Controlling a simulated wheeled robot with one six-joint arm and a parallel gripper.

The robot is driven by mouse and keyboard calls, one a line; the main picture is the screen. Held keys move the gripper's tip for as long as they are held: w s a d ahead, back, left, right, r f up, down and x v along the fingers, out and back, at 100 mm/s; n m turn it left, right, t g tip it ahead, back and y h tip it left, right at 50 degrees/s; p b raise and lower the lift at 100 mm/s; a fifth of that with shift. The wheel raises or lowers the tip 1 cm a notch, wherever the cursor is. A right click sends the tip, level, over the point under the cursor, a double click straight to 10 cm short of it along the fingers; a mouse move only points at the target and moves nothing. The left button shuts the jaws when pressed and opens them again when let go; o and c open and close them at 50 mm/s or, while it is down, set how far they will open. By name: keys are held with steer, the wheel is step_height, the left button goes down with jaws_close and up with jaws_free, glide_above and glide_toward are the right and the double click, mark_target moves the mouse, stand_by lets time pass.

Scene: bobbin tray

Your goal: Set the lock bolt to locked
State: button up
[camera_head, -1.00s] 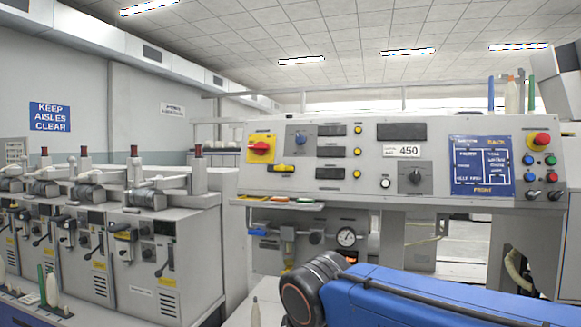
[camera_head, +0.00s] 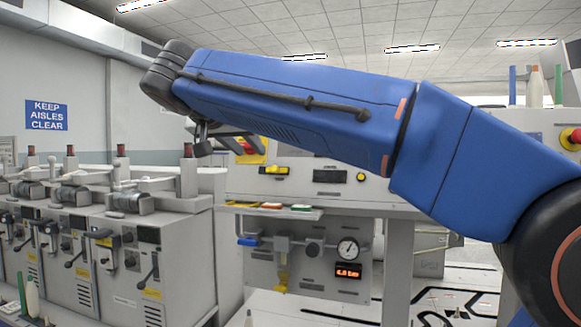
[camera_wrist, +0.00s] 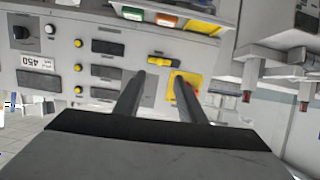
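The lock bolt appears to be the small yellow piece with a dark middle (camera_head: 262,170) on the grey control panel, just below the red-and-yellow rotary switch (camera_head: 251,150). The wrist view shows the panel upside down, with the bolt (camera_wrist: 163,61) beyond my fingertips and the switch (camera_wrist: 188,86) partly behind my right finger. I cannot tell which position the bolt is in. My gripper (camera_wrist: 160,80) is open and empty, with its two dark fingers apart and not visibly touching the panel. In the head view my gripper (camera_head: 240,143) covers part of the switch.
A shelf (camera_head: 305,214) with coloured pieces juts out below the bolt. Under it are a pressure gauge (camera_head: 347,248) and a red-lit display (camera_head: 347,270). Grey winding machines (camera_head: 130,265) stand at the left. My blue arm hides much of the panel.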

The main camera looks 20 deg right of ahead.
mark_target(273, 168)
steer(key=x, duration=0.5)
steer(key=r+x, duration=0.1)
steer(key=x, duration=1.1)
steer(key=shift+w+r, duration=0.2)
steer(key=shift+w, duration=0.2)
steer(key=shift+c, duration=0.2)
jaws_close()
